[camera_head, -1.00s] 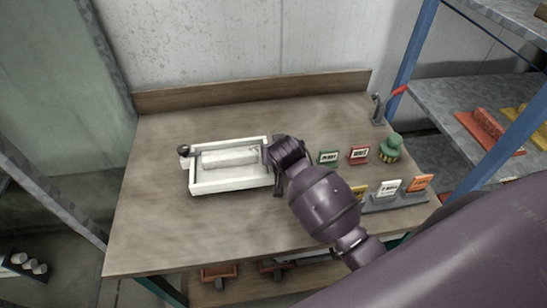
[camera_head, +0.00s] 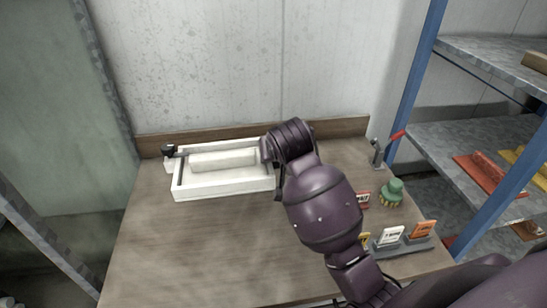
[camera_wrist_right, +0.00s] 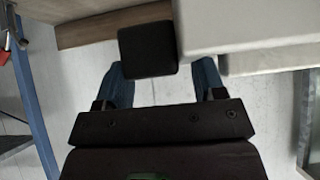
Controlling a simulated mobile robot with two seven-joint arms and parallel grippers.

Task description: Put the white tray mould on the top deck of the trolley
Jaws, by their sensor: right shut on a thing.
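The white tray mould (camera_head: 222,188) is a shallow rectangular tray with a pale roll-shaped form inside and a dark knob at its left end. It appears raised above the wooden table and roughly level. My right gripper (camera_head: 272,163) is at its right end, partly hidden by my wrist. In the right wrist view my right gripper (camera_wrist_right: 163,68) has a black block (camera_wrist_right: 147,50), seemingly the tray's handle, at its blue fingers, beside the white tray mould (camera_wrist_right: 245,27). My left gripper is out of view. I cannot make out the trolley.
The wooden table (camera_head: 215,250) is clear at the front. Small cards in a holder (camera_head: 400,245) and a green knobbed item (camera_head: 391,192) stand at its right. A blue-framed shelf rack (camera_head: 470,150) is further right. A wall stands behind.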

